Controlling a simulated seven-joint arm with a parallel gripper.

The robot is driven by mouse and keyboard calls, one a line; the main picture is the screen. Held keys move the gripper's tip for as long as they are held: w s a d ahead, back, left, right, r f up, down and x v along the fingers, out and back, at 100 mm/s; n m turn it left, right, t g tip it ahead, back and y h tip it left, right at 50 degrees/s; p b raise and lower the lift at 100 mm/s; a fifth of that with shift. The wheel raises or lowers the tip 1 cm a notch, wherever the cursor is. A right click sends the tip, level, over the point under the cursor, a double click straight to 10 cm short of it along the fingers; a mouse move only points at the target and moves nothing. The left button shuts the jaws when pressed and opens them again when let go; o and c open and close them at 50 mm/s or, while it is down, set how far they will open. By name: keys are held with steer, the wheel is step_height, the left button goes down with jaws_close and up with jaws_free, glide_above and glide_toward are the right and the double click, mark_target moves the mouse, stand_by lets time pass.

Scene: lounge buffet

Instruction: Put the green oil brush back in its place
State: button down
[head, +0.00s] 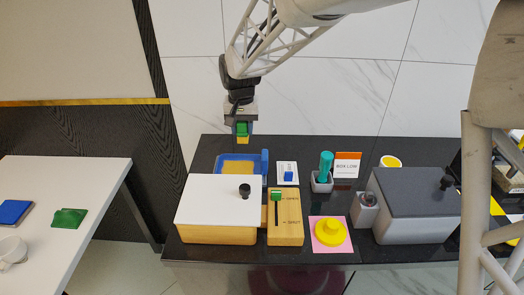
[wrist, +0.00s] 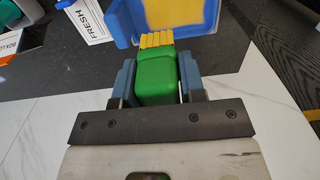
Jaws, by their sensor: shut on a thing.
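The green oil brush (head: 241,129) has a green handle and yellow bristles (head: 242,141). My gripper (wrist: 157,85) is shut on its green handle, which also shows in the wrist view (wrist: 157,78). In the head view the brush hangs bristles down, in the air above the back left of the black counter. A blue tray (head: 264,158) with a tan-yellow inside sits on the counter below the brush. It also shows at the top of the wrist view (wrist: 122,22), beyond the bristles. The brush looks apart from the tray.
A wooden box with a white lid (head: 215,200) stands in front of the tray. Right of it are a block with a green slider (head: 276,196), a white card (head: 288,167), a teal item in a grey holder (head: 322,187), a "BOX LOW" sign (head: 347,160) and a grey box (head: 415,220).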

steer(key=shift+d, duration=0.1)
steer(key=w+d+f+m, duration=0.1)
steer(key=w+d+m, duration=0.2)
steer(key=d, duration=0.8)
steer(key=w+d+m, duration=0.2)
steer(key=d+m, duration=0.1)
steer(key=d, duration=0.7)
steer(key=w+d+f+m, duration=0.1)
steer(key=w+d+m, duration=0.2)
steer(key=d, duration=0.8)
steer(key=s+d+m, duration=0.2)
steer(key=d+m, duration=0.1)
steer(key=d, duration=0.7)
steer(key=s+d+f+m, duration=0.1)
steer(key=s+d+m, duration=0.2)
steer(key=d, duration=0.7)
steer(key=s+d+m, duration=0.2)
steer(key=d+m, duration=0.1)
steer(key=d, duration=0.7)
steer(key=shift+s+d+f, duration=0.25)
steer(key=shift+s+d, duration=0.1)
steer(key=shift+f, duration=0.1)
steer(key=shift+f, duration=3.05)
steer(key=shift+f, duration=0.15)
